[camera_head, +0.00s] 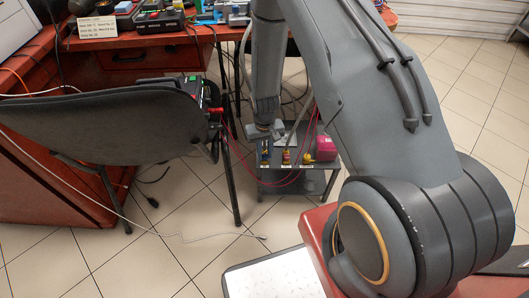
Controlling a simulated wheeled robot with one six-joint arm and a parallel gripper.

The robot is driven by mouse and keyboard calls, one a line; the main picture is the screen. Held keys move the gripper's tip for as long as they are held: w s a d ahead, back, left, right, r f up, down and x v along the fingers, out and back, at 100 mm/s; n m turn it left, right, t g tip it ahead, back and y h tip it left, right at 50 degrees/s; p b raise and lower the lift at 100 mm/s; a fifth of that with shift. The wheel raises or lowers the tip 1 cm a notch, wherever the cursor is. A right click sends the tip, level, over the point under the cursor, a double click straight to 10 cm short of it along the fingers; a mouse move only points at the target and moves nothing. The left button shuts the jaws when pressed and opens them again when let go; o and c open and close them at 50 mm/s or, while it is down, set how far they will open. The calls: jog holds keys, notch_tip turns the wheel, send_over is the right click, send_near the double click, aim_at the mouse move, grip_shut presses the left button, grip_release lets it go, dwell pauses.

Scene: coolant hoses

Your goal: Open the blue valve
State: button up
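Several small valve-like fittings stand in a row on a low grey stand (312,184) in the middle of the view. The leftmost fitting (265,153), dark and bluish with a bit of yellow, is directly below my gripper (264,136) and partly hidden by it. Its handle position is too small to tell. A red and yellow fitting (286,156) and a yellow fitting (306,159) stand to its right. My gripper points down at the left end of the stand. Whether it touches the fitting, and whether its fingers are open, cannot be made out.
A pink object (325,148) sits at the stand's right end. Red hoses (233,152) loop left of the stand. A black chair (115,122) and a red-brown desk (150,60) stand to the left. Tiled floor (195,240) in front is mostly clear, with a loose white cable.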

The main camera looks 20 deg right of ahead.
aim_at(265, 155)
jog(key=o, duration=0.4)
jog(key=shift+r, duration=0.1)
notch_tip(265, 155, up, 8)
jog(key=shift+f+p, duration=0.2)
jog(key=shift+p, duration=0.4)
